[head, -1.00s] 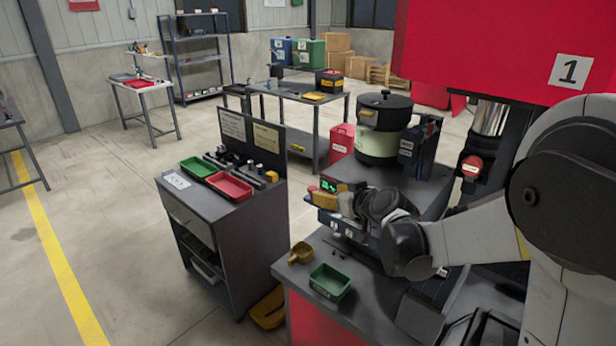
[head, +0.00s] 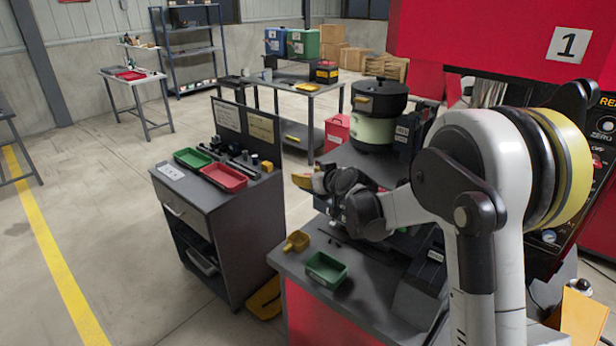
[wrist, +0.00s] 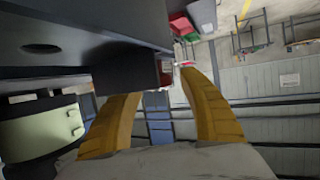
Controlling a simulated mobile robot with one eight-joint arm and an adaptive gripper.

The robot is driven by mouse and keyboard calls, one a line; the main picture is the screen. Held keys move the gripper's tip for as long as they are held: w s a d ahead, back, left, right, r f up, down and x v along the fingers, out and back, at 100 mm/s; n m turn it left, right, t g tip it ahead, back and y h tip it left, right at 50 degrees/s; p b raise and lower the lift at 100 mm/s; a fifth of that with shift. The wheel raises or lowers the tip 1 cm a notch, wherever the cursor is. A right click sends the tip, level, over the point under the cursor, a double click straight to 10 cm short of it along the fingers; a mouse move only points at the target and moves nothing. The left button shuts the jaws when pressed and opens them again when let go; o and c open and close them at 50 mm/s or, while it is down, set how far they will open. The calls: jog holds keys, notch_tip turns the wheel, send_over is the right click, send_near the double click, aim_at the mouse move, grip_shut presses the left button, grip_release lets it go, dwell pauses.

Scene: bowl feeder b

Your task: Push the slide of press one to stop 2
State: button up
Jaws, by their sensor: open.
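Press one (head: 478,38) is the red machine at the right of the head view, with a sign marked 1 (head: 569,44). Its slide and stops cannot be made out; my arm covers much of the press front. My gripper (head: 304,181) has yellow fingers and is over the far left part of the red-sided bench, in front of the bowl feeder (head: 376,118). In the wrist view the fingers (wrist: 160,88) stand apart with nothing held between them. A dark box with a red end (wrist: 166,72) shows just beyond and above the gap; I cannot tell whether they touch.
The bench (head: 300,258) bears a green tray (head: 326,270) and a yellow scoop (head: 297,242). A grey cabinet (head: 222,220) with a green tray (head: 192,158) and a red tray (head: 224,178) stands to the left. Open floor lies further left.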

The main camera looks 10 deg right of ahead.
grip_shut()
jog(key=s+d, duration=0.8)
jog(key=s+d+b, duration=0.1)
jog(key=s+d, duration=0.7)
jog(key=s, duration=0.1)
jog(key=shift+s+d, duration=0.25)
jog(key=shift+s, duration=0.05)
grip_release()
jog(key=v, duration=1.2)
